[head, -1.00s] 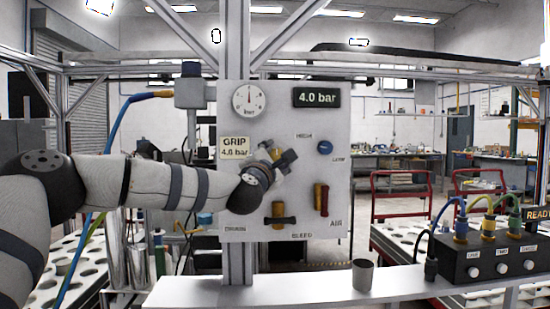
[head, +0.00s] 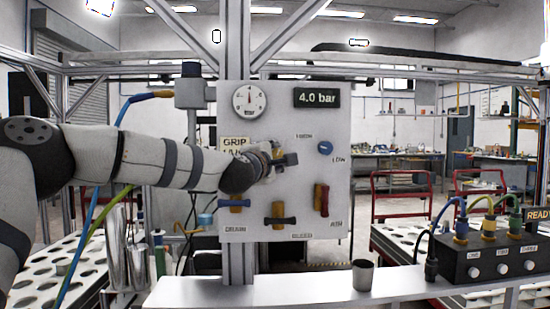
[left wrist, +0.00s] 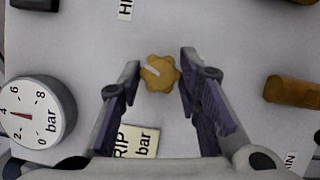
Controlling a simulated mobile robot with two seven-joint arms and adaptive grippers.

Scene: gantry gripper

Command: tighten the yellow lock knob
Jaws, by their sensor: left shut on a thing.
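The yellow lock knob (left wrist: 160,74) is a lobed knob with a pale mark pointing to the upper left, on the grey panel (head: 335,120). In the left wrist view it sits between the fingertips of my left gripper (left wrist: 160,72), which is shut on it. In the head view my left gripper (head: 283,160) is at the middle of the panel, and the wrist and fingers hide most of the knob. The GRIP label (left wrist: 138,142) lies behind the fingers. My right gripper is out of view.
The panel also carries a round gauge (head: 249,99), a 4.0 bar display (head: 317,97), a blue knob (head: 325,147), and blue, yellow and red valve handles (head: 321,200) below. A metal cup (head: 363,275) stands on the white ledge (head: 300,292). A black connector box (head: 490,257) is at right.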

